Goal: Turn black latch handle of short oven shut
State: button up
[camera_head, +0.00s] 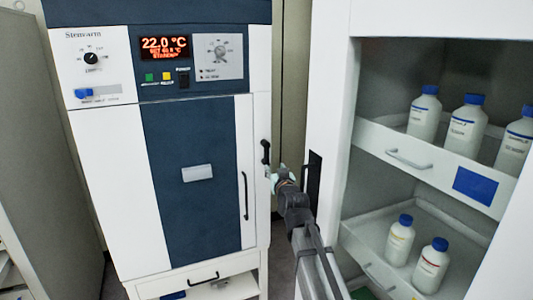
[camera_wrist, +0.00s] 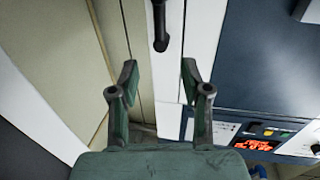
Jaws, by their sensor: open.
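The oven (camera_head: 190,180) stands left of centre in the head view, with a white and dark blue front; its door looks closed. A small black latch handle (camera_head: 265,152) sits upright on the right edge of its front. My gripper (camera_head: 277,174) is just below and right of the latch. In the wrist view the black latch handle (camera_wrist: 160,28) comes down from the top edge, ahead of my gripper (camera_wrist: 159,72) and roughly centred between its two green fingers. The fingers are apart and hold nothing. Part of the latch is outside the wrist view.
A longer black door handle (camera_head: 244,195) is left of my gripper. An orange display (camera_head: 165,48) is on the oven's top panel. A white cabinet (camera_head: 330,100) with open shelves of blue-capped bottles (camera_head: 424,112) stands close on the right. The gap between the two is narrow.

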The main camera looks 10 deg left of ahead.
aim_at(267, 154)
jog(key=p+x, duration=0.2)
jog(key=x, duration=1.3)
jog(key=shift+w+a+p, duration=0.15)
jog(key=shift+w+p, duration=0.15)
jog(key=shift+f, duration=0.1)
grip_shut()
